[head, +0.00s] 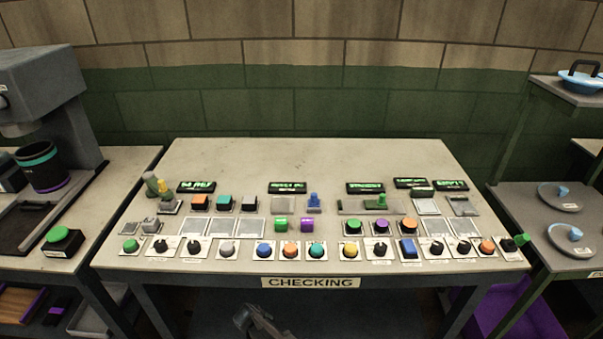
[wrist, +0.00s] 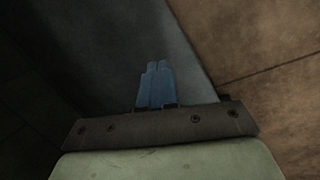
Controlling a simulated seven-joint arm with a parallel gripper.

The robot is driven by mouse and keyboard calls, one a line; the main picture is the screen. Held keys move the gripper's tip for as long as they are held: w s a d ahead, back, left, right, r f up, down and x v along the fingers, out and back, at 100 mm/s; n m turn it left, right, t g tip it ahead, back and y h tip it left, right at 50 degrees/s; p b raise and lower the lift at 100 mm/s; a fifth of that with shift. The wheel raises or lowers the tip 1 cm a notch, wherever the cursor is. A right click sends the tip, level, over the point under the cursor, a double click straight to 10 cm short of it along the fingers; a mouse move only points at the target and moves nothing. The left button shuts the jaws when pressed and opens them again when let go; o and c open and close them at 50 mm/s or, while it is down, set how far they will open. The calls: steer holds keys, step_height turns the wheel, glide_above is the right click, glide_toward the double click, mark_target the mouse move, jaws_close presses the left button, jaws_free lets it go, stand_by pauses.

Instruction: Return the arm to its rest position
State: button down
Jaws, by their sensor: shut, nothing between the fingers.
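My gripper (wrist: 153,68) shows in the wrist view with its two blue fingers together and nothing between them. Behind the fingers are a dark grey surface and a brown surface; no control or other object is near the fingertips. In the head view, a dark part of my arm (head: 258,322) shows at the bottom edge, below the front of the control table (head: 300,155). The fingers cannot be made out there. The arm is apart from the table's controls.
The table carries several coloured buttons, knobs, switches and green displays (head: 288,187), with a "CHECKING" label (head: 310,282) on its front edge. A machine with a dark cup (head: 42,172) stands at left. A shelf with plates (head: 562,197) stands at right. The table's back is clear.

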steer(key=s+d+f+m+g, duration=0.25)
steer(key=s+d, duration=0.25)
steer(key=d, duration=0.7)
steer(key=s+d+m+g+y, duration=0.1)
steer(key=s+d+m+g, duration=0.2)
steer(key=s+d+m, duration=0.2)
steer(key=s+d+m+g+y, duration=0.1)
steer(key=s+d+m+g, duration=0.2)
steer(key=s+d, duration=0.9)
steer(key=s+m, duration=0.2)
steer(key=s, duration=0.4)
steer(key=shift+f+g+y, duration=0.25)
steer(key=shift+g+y, duration=0.05)
steer(key=shift+g, duration=0.05)
